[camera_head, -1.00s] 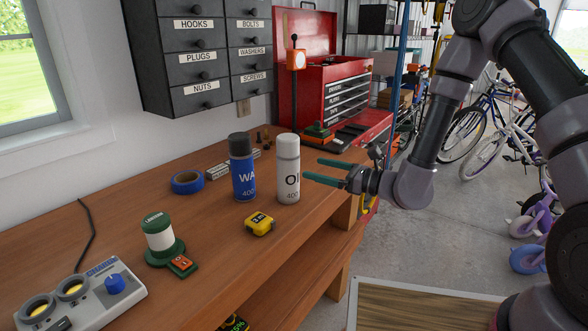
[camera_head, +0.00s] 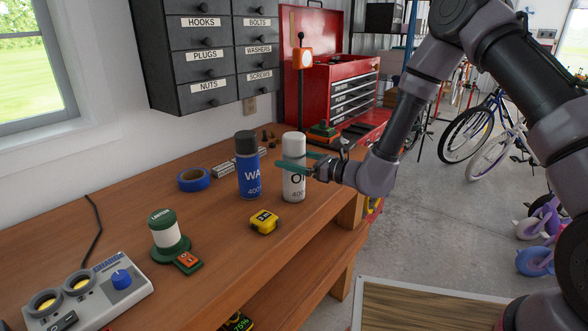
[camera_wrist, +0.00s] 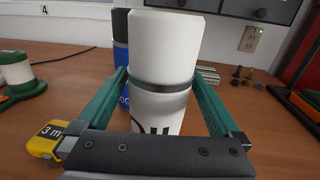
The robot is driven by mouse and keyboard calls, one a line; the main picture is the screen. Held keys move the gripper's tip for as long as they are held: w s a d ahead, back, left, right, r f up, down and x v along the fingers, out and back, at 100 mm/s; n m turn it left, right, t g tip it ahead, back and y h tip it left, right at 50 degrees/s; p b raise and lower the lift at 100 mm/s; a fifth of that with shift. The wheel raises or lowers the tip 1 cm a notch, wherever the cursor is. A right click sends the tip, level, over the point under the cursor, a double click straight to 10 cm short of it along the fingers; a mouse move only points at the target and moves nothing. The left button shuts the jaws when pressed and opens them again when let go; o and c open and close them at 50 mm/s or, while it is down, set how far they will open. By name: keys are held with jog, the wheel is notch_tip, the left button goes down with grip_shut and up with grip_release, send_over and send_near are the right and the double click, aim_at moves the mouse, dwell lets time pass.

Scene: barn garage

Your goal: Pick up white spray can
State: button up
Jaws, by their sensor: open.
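The white spray can (camera_head: 293,183) stands upright on the wooden workbench, to the right of a blue spray can (camera_head: 248,176) with a dark cap. My gripper (camera_head: 296,165) is open, with its green fingers level and on either side of the white can's upper body. In the wrist view the white can (camera_wrist: 165,65) stands between the two fingers, and part of its dark lettering is hidden by the gripper's base. The blue can (camera_wrist: 121,60) is just behind it at the left finger.
A yellow tape measure (camera_head: 264,222) lies in front of the cans. A blue tape roll (camera_head: 193,180), a green-and-white lantern (camera_head: 168,235) and a grey control box (camera_head: 100,295) are to the left. A red toolbox (camera_head: 338,92) stands behind.

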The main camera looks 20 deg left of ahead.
jog(key=shift+c, duration=0.3)
jog(key=c, duration=1.5)
grip_shut()
jog(key=shift+r, duration=0.15)
